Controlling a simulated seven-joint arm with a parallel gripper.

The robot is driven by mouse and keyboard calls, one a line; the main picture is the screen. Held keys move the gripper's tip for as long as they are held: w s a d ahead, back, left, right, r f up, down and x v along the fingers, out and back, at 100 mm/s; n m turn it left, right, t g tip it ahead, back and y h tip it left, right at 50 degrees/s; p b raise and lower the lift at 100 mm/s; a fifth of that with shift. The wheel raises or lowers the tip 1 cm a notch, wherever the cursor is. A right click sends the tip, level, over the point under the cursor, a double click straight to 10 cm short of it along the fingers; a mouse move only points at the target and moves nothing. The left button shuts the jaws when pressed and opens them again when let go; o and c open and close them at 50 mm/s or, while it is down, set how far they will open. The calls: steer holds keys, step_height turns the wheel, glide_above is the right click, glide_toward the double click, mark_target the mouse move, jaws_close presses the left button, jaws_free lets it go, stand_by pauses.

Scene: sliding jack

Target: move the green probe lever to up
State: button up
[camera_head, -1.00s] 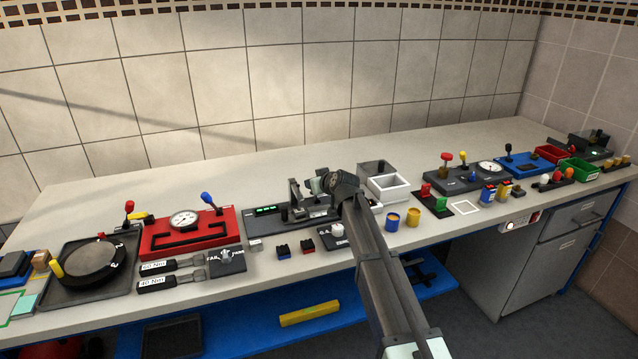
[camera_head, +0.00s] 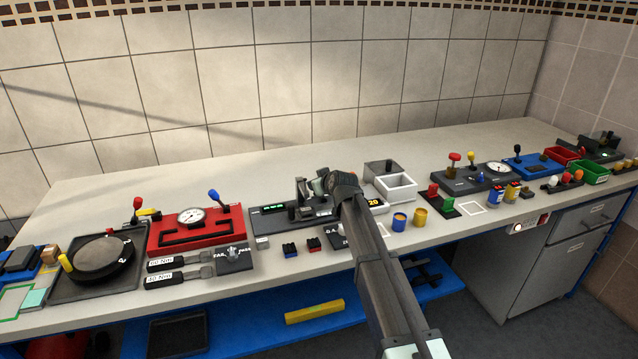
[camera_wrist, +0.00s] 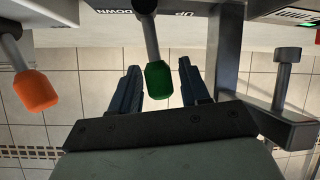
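The green probe lever (camera_wrist: 158,80) has a green knob on a grey shaft. In the wrist view it hangs between my two fingers, with a narrow gap on each side. Its shaft comes from a plate with inverted DOWN and UP labels; the base is between the labels, and I cannot tell its exact setting. My gripper (camera_wrist: 158,68) is open around the knob. In the head view my gripper (camera_head: 318,186) is over the dark grey fixture (camera_head: 268,222) with a green display, and it hides the lever.
An orange-knobbed lever (camera_wrist: 35,90) is left of my fingers in the wrist view. A grey post (camera_wrist: 284,75) on a bracket stands close on the right. The red gauge panel (camera_head: 160,238) is left of the fixture; a white bin (camera_head: 396,186) is right.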

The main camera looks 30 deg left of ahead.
steer(key=shift+o, duration=0.5)
steer(key=v, duration=1.4)
steer(key=shift+w, duration=0.1)
